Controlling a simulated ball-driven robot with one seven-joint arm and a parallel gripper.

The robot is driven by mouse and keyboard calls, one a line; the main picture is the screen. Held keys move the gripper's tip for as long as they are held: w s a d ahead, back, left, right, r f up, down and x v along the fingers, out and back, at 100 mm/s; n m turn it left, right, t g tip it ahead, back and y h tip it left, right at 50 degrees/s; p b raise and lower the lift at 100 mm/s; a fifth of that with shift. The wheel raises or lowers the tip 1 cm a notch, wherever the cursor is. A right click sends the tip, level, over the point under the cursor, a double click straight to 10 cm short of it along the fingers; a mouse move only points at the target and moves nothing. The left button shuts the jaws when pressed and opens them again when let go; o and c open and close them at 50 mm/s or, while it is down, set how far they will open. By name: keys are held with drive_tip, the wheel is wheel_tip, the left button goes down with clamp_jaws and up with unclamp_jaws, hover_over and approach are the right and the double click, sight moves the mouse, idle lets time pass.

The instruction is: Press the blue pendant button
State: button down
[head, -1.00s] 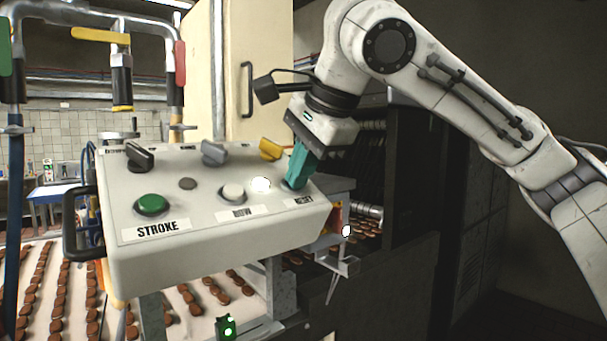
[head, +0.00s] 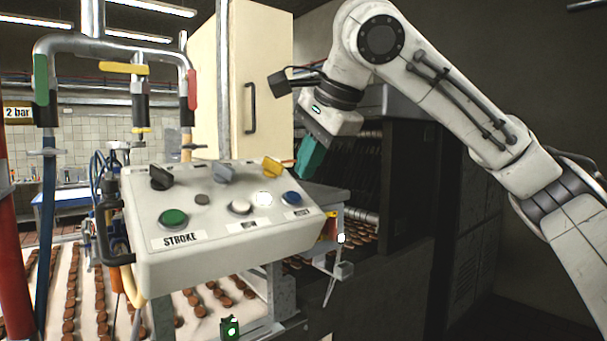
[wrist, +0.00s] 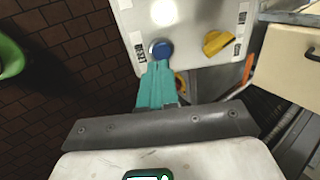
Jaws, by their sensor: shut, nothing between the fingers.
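The blue pendant button (head: 292,198) is on the right end of the pale grey control box, above a label that looks like RESET. It also shows in the wrist view (wrist: 161,49), just beyond my fingertips. My gripper (head: 304,174), with teal fingers, is shut and empty. In the head view it is above and slightly right of the blue button, apart from it. The control box (head: 190,264) also carries a green STROKE button (head: 173,217), a white button (head: 240,206), a lit white lamp (head: 264,198) and a yellow knob (head: 272,167).
Black (head: 160,178) and grey (head: 223,174) knobs stand along the box's back edge. A cream cabinet (head: 262,80) is behind the box. Pipes with coloured levers (head: 124,68) rise at left. Rows of brown biscuits (head: 72,290) lie below. A dark machine (head: 390,250) is at right.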

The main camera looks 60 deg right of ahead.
drive_tip(key=b+v, duration=0.1)
drive_tip(key=v, duration=0.7)
drive_tip(key=shift+b, duration=0.35)
drive_tip(key=shift+d+r, duration=0.1)
idle(0.4)
